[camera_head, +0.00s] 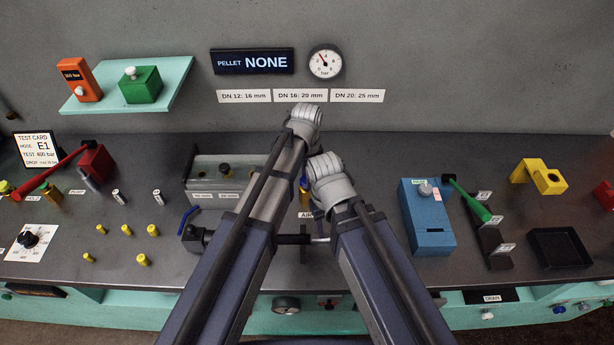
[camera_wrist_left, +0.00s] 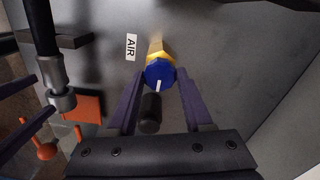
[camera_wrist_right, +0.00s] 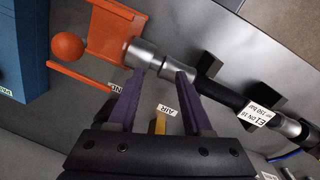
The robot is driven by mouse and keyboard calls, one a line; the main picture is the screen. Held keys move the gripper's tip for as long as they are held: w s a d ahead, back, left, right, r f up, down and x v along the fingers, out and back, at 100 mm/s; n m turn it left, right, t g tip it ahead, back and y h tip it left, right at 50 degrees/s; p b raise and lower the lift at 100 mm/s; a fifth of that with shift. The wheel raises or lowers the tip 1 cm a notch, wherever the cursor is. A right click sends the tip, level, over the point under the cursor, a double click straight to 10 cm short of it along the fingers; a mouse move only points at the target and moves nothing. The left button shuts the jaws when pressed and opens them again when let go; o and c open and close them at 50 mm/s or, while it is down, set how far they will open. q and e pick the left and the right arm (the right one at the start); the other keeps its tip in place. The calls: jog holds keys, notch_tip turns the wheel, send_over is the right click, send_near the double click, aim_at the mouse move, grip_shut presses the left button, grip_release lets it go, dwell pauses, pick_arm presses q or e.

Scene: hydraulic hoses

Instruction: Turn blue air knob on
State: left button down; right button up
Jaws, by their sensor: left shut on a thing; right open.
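The blue air knob (camera_wrist_left: 159,73) is in the left wrist view, with a white pointer mark on its face. It sits on a brass valve body (camera_wrist_left: 157,48) beside the AIR label (camera_wrist_left: 131,47). My left gripper (camera_wrist_left: 161,78) is shut on the knob, one finger on each side.
The hose (camera_wrist_right: 223,92) carries a tag and lies near an orange bracket (camera_wrist_right: 113,32) and an orange ball (camera_wrist_right: 68,46). A blue box (camera_head: 428,220) stands to the right. A pressure gauge (camera_head: 325,63) and the PELLET NONE display (camera_head: 252,61) are on the wall.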

dwell(0.5)
pick_arm(q)
jog(key=shift+c, duration=1.5)
grip_release()
jog(key=shift+r, duration=0.15)
pick_arm(e)
jog(key=shift+r, duration=0.15)
pick_arm(q)
notch_tip(320, 180, up, 8)
jog(key=p, duration=0.8)
jog(key=shift+f, duration=0.2)
pick_arm(e)
notch_tip(320, 180, up, 8)
jog(key=shift+f, duration=0.25)
